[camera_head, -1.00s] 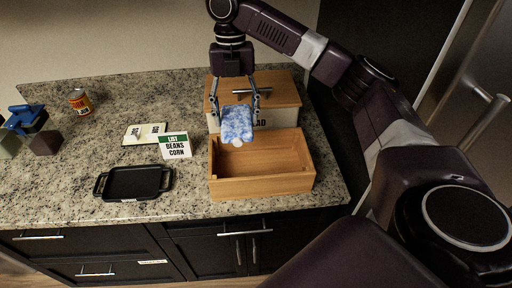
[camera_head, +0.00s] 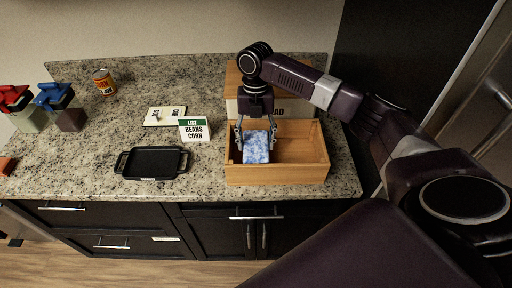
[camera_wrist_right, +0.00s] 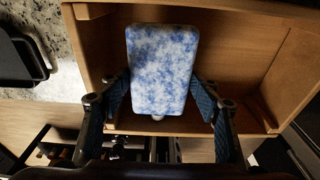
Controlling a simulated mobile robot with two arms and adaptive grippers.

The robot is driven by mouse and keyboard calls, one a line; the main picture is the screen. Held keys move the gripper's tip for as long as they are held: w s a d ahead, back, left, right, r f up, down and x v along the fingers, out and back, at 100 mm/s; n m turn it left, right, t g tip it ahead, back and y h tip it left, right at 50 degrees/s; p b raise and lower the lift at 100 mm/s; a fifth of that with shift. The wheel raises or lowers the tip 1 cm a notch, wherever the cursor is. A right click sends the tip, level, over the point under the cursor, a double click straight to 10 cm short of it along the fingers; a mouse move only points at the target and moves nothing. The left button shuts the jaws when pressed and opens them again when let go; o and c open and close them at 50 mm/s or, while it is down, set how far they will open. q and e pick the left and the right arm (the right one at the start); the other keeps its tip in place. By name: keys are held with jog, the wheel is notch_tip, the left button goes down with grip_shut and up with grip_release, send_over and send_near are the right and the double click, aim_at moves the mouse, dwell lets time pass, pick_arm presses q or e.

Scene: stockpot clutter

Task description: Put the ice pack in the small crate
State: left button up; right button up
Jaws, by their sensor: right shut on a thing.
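The ice pack (camera_head: 256,147) is a blue and white mottled block. It also shows in the right wrist view (camera_wrist_right: 162,68). My right gripper (camera_head: 257,140) is shut on it, with a finger on each side (camera_wrist_right: 160,100). The small crate (camera_head: 280,175) is a light wooden open box at the right part of the counter. The ice pack is over the left part of the crate's opening, near the front wall; how far its lower end is above the floor is hard to tell. My left gripper is not in view.
A wooden bread box (camera_head: 233,90) stands behind the crate. A card reading beans and corn (camera_head: 195,129) and a black tray (camera_head: 152,163) are to the left. The counter's front left is mostly clear.

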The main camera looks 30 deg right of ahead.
aim_at(256, 150)
notch_tip(256, 150, down, 4)
jog(key=shift+w+f+p, duration=0.1)
jog(key=shift+p, duration=0.4)
jog(key=shift+f, duration=0.15)
jog(key=o, duration=1.9)
